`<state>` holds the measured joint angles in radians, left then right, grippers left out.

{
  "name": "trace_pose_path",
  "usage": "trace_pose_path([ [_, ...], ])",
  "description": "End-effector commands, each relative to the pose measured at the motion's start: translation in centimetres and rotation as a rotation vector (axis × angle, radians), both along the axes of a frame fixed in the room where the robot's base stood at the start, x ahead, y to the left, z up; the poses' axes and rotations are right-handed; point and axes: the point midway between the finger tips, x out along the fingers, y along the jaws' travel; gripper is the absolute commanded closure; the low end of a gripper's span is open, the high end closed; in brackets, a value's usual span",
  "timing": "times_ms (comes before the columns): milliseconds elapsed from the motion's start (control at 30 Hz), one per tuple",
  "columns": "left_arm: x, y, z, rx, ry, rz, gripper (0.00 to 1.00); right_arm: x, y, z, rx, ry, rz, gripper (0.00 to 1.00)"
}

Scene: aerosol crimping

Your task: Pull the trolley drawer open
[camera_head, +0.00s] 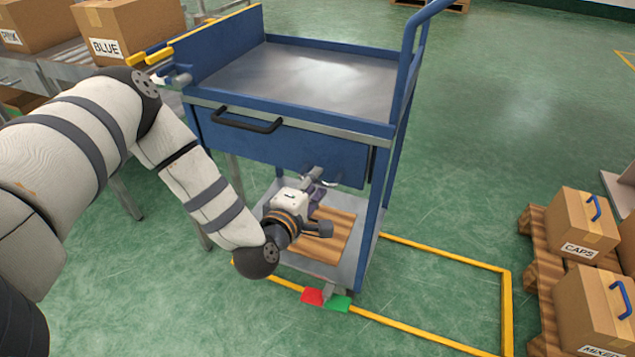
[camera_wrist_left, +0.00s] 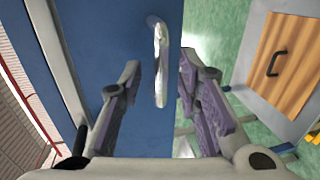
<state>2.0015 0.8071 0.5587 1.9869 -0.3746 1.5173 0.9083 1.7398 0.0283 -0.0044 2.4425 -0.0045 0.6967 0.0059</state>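The blue trolley (camera_head: 205,60) stands ahead of me, and its blue drawer front (camera_head: 290,150) sits under the top tray, looking closed. A black bar handle (camera_head: 247,124) is at the upper left of this front. My left gripper (camera_head: 320,181) is at the lower right of the front. In the left wrist view my left gripper (camera_wrist_left: 158,105) is open, its purple finger pads apart. A pale metal handle (camera_wrist_left: 160,65) on the blue panel (camera_wrist_left: 105,50) lies between and beyond the fingertips, with no clear contact. My right gripper is not in view.
The trolley's lower shelf (camera_head: 352,258) holds a wooden board (camera_head: 335,235). Red (camera_head: 312,297) and green (camera_head: 337,303) pedals are at its foot. Cartons (camera_head: 580,225) on a pallet stand right, and cartons on a conveyor (camera_head: 70,65) left. Yellow-lined floor between is clear.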

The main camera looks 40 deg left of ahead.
Motion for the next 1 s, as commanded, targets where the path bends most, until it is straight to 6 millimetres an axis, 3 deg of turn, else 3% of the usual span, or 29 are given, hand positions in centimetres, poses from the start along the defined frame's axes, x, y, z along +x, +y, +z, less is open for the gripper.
trace_pose_path([
  [133,1.4,0.3,-0.4,0.0,0.002,0.0,0.69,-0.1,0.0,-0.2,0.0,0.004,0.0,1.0],
  [400,1.7,0.4,-0.4,0.0,0.002,0.0,0.69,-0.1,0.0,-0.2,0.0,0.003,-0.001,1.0],
  [533,1.6,0.4,-0.4,-0.001,0.002,-0.001,0.99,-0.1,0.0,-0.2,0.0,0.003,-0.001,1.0],
  [567,1.6,0.4,-0.4,-0.001,0.002,-0.001,1.0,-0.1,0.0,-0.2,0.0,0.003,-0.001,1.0],
  [1000,1.6,0.3,-0.4,0.0,0.002,-0.001,1.0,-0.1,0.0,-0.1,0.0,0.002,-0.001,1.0],
])
